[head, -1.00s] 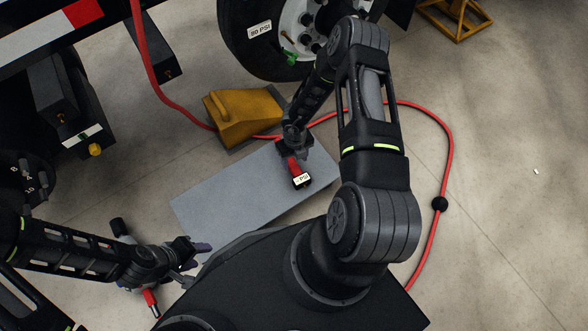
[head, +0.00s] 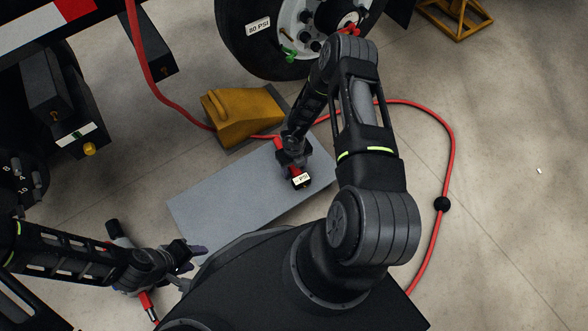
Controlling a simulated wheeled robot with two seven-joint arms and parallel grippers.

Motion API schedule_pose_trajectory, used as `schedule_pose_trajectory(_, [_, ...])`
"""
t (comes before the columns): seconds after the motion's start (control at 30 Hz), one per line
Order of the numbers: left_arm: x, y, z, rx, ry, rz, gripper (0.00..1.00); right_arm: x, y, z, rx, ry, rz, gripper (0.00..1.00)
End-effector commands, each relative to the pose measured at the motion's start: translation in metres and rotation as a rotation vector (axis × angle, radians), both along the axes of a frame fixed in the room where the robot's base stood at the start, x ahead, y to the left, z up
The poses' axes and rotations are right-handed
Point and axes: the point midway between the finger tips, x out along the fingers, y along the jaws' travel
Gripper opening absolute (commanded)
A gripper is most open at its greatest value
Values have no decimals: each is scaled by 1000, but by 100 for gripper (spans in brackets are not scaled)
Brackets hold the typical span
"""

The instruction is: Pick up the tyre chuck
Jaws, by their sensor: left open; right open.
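A red and black tool with a small white "PSI" display (head: 301,180) lies on the grey board (head: 215,205); I take it for the tyre chuck. My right gripper (head: 292,158) is open and down at its red part, with the jaws close about it. The arm and gripper hide much of the tool, and I cannot tell whether the fingers touch it. My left gripper (head: 192,264) is open and empty, low at the left. A second black and red piece (head: 146,302) shows below the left gripper, partly hidden.
A yellow wheel chock (head: 238,118) stands at the board's far edge. A truck wheel (head: 262,52) marked "80 PSI" stands behind. The floor at the right is mostly clear.

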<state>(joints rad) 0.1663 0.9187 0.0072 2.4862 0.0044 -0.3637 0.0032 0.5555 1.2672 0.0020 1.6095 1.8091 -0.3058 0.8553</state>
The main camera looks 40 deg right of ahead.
Motion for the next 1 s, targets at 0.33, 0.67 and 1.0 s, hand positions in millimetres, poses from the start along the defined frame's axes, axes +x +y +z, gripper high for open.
schedule_pose_trajectory(0.33, [0,0,0,0,0,0,44,0,0,0,0,1,0,55])
schedule_pose_trajectory(0.67, [0,0,0,0,0,-1,44,0,0,0,0,1,0,36])
schedule_pose_trajectory(1.0, [0,0,0,0,0,0,44,0,0,0,0,1,0,8])
